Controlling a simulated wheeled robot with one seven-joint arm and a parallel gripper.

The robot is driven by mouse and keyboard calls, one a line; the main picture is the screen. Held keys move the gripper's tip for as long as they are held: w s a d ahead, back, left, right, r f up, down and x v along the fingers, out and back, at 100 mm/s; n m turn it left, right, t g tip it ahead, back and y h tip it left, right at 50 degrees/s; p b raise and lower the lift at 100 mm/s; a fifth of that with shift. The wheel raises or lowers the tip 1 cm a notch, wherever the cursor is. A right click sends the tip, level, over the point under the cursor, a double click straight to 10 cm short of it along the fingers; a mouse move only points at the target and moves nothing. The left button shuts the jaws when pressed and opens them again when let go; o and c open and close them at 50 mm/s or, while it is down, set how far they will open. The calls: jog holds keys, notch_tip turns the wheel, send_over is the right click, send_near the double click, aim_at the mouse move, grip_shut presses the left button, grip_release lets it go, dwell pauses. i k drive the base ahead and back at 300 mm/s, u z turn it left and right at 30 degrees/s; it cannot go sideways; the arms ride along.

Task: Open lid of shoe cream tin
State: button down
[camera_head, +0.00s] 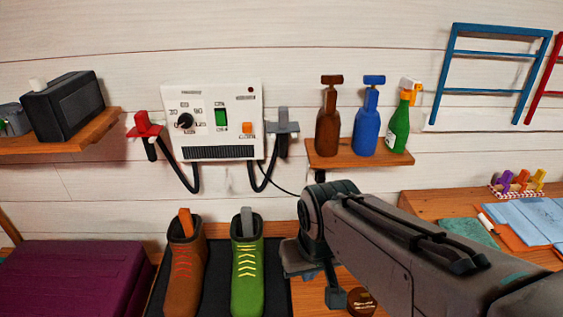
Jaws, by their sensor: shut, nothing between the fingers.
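The shoe cream tin (361,303) is a small round brown tin with pale lettering on its top. It sits on the wooden surface at the bottom edge of the view, right of the boots, and its lower part is cut off. My arm reaches in from the lower right and bends down just left of the tin. My gripper (336,298) is only partly in view, close to the tin's left side. It is shut and empty. I cannot tell whether it touches the tin.
A brown boot (184,265) and a green boot (247,265) stand on a dark mat left of my gripper. A wall shelf (360,160) with several bottles is above my arm. A white control box (213,120) hangs on the wall. Cloths (525,222) lie at right.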

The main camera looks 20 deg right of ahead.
aim_at(360, 300)
jog(key=z, duration=0.9)
jog(key=k, duration=0.9)
jog(key=z, duration=0.1)
